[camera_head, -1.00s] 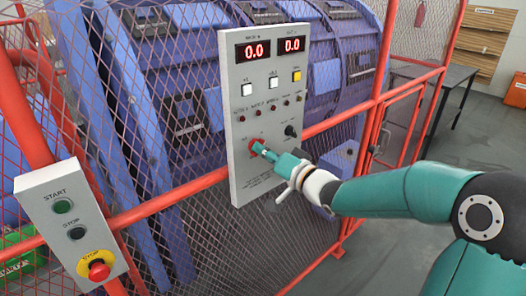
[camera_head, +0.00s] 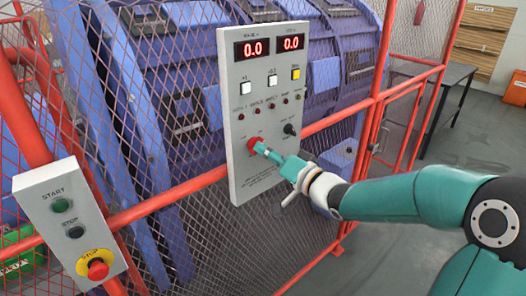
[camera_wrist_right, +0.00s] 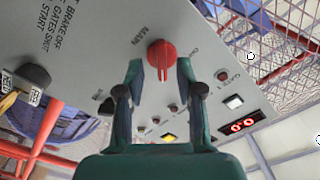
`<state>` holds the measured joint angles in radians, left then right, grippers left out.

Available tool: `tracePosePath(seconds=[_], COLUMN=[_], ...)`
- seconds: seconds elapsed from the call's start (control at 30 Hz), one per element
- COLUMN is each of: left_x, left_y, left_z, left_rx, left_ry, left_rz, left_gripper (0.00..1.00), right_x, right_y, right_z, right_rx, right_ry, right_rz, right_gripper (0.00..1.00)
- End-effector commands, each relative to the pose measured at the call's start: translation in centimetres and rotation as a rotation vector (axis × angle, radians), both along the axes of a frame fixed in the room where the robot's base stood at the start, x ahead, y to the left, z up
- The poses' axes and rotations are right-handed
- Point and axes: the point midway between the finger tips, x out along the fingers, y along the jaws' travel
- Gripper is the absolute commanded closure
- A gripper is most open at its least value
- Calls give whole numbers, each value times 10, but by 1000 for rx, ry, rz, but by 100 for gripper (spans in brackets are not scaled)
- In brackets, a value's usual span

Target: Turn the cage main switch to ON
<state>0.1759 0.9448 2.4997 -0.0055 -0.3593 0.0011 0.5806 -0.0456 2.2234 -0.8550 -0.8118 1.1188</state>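The cage main switch is a red rotary knob (camera_wrist_right: 162,55) marked MAIN on the grey control panel (camera_head: 240,100). In the head view the red knob (camera_head: 253,143) shows just beyond my right fingertips. My right gripper (camera_head: 262,149) reaches it from the lower right. In the right wrist view my right gripper (camera_wrist_right: 161,68) is open, with its two fingers apart on either side of the knob. The fingertips are close to it; contact cannot be told. The knob's setting is too unclear to read. My left gripper is not in view.
A black knob (camera_head: 289,129) sits right of the red one. Above are lamps, buttons and two red displays (camera_head: 252,48) reading 0.0. A start/stop box (camera_head: 72,222) hangs at the lower left. Red-framed mesh fencing surrounds the panel. Grey floor is free at the right.

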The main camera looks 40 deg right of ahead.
Motion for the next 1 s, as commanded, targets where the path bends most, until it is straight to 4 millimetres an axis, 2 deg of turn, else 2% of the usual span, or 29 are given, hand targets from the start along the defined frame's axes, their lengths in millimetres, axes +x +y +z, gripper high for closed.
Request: tracePosePath(seconds=[0.3,0.5,0.67,1.0], left_x=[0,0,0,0], left_y=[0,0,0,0], left_z=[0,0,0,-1], left_rx=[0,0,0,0], left_ry=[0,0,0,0], left_rz=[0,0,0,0], left_gripper=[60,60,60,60], right_x=[-65,-92,-100,-100], right_y=[-2,-1,0,1], right_z=[0,-1,-2,-1], right_rx=[-1,0,2,2], right_ry=[2,1,3,2], right_rz=[-7,-5,-1,1], right_gripper=[64,64,64,64])
